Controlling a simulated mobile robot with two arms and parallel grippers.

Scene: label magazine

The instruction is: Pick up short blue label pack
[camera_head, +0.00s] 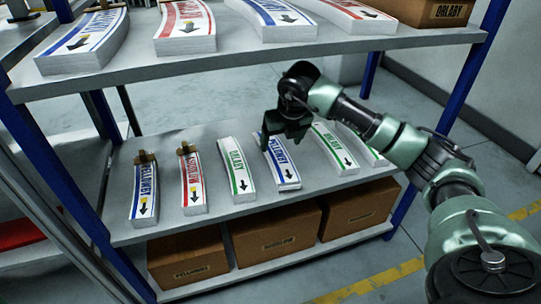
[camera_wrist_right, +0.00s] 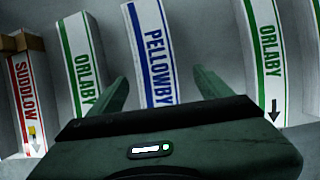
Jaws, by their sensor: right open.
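A short blue label pack (camera_head: 284,172) reading PELLOWBY lies on the middle shelf, its upper part hidden by my right gripper (camera_head: 276,138). In the right wrist view this blue pack (camera_wrist_right: 150,50) stands between the two spread fingers of my right gripper (camera_wrist_right: 160,85). The gripper is open and empty above the pack; I cannot tell the exact height gap. Another blue pack (camera_head: 144,195) lies at the left end of the same shelf with a brown piece on its far end. My left gripper is out of view.
Green ORLABY packs (camera_head: 237,168) (camera_head: 334,150) flank the blue pack closely. A red SUDDLOW pack (camera_head: 193,185) lies farther left. Cardboard boxes (camera_head: 277,238) stand below, and a blue post (camera_head: 440,120) rises at right.

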